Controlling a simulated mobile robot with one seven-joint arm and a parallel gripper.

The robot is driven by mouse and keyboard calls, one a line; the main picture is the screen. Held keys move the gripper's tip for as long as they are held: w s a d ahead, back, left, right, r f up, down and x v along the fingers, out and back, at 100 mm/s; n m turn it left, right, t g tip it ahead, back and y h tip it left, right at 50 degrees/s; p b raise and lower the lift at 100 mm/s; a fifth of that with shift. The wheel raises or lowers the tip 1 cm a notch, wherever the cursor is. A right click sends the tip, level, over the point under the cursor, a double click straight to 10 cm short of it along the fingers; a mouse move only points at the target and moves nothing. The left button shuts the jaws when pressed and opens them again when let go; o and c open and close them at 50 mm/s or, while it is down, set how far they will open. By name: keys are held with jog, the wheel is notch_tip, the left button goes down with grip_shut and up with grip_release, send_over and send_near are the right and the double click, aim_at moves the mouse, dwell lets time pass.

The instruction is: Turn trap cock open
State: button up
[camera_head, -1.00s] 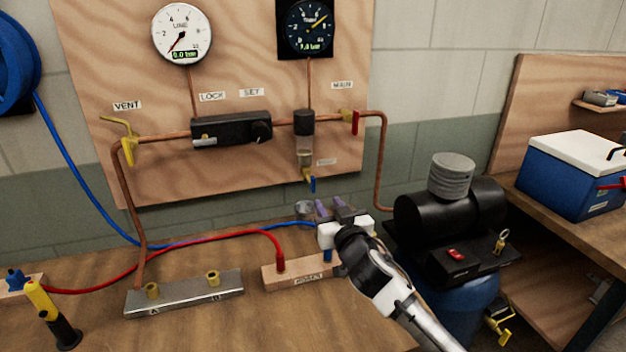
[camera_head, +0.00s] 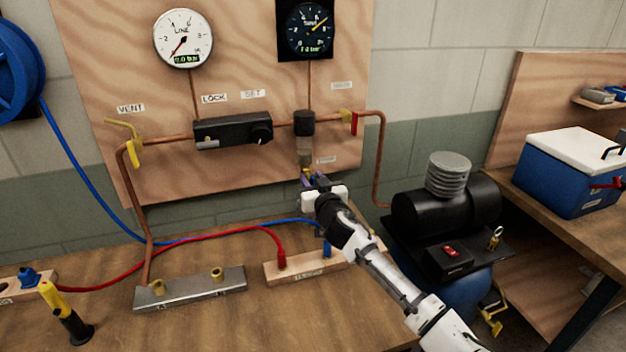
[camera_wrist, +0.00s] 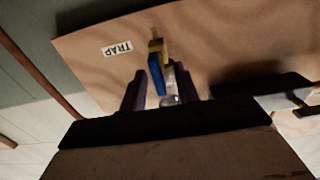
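The trap cock is a small yellow valve with a blue lever, below the clear trap bowl (camera_head: 304,152) on the wooden panel. In the wrist view the blue lever (camera_wrist: 156,75) hangs from the yellow body (camera_wrist: 156,48), beside the TRAP label (camera_wrist: 118,48). My gripper (camera_head: 314,180) is right under the trap, reaching up toward the panel. In the wrist view its two purple fingers (camera_wrist: 160,88) are apart, with the lever between them. I cannot tell whether either finger touches it. In the head view my gripper hides most of the lever.
A small clear round object (camera_wrist: 170,100) shows between the fingers. Above are the regulator block (camera_head: 232,130) and copper pipes. A wooden hose block (camera_head: 300,266) and metal manifold (camera_head: 190,289) lie on the bench below. The black compressor (camera_head: 445,205) stands to the right.

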jog(key=shift+c, duration=0.3)
grip_shut()
jog(key=n+b, duration=0.1)
jog(key=n, duration=0.3)
jog(key=shift+s+a+f+n+b, duration=0.1)
jog(key=shift+a+f+n+b, duration=0.1)
jog(key=shift+n+b, duration=0.15)
jog(key=shift+s+a+f+n+b, duration=0.15)
jog(key=shift+n+b, duration=0.6)
jog(key=shift+n, duration=1.45)
jog(key=shift+w+a+f+n+b, duration=0.1)
jog(key=shift+n+b, duration=0.6)
jog(key=shift+n, duration=1.55)
jog(key=shift+s+a+f+n+b, duration=0.15)
jog(key=shift+n+b, duration=0.6)
jog(key=shift+n, duration=1.45)
jog(key=shift+w, duration=0.1)
